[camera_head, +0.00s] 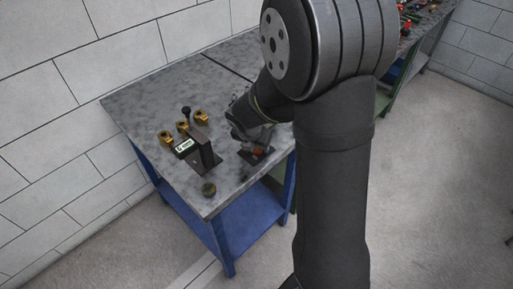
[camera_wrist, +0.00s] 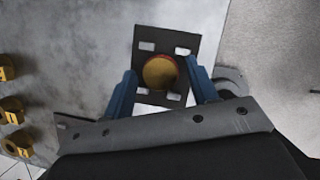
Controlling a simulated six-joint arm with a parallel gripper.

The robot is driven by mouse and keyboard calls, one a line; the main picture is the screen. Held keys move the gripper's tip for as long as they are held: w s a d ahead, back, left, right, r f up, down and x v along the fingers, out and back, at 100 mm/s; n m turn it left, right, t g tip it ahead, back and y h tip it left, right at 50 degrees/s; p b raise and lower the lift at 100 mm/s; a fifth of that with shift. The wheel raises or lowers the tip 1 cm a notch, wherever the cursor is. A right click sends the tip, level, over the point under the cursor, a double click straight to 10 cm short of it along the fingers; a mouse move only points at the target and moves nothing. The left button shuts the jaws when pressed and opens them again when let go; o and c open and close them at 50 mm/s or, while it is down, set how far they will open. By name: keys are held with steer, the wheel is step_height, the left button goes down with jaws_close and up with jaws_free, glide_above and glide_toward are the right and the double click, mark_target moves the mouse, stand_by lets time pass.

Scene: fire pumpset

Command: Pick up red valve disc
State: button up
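The red valve disc shows in the wrist view as a round red and yellow piece (camera_wrist: 160,72) on a dark slotted plate (camera_wrist: 172,36). In the head view a small reddish part of it (camera_head: 257,150) shows near the right edge of the table, under my arm. My gripper (camera_wrist: 162,82) is open, with one blue finger on each side of the disc. I cannot tell whether the fingers touch it. In the head view the fingers are mostly hidden by my wrist.
The grey table (camera_head: 150,95) has blue legs. Several brass fittings (camera_head: 183,127) stand at its left, beside a dark bracket with a label (camera_head: 206,152). A small round dark piece (camera_head: 208,189) lies near the front corner. A second bench with red items (camera_head: 405,28) stands at the back right.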

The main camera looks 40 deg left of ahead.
steer(key=c, duration=0.9)
steer(key=shift+r, duration=0.1)
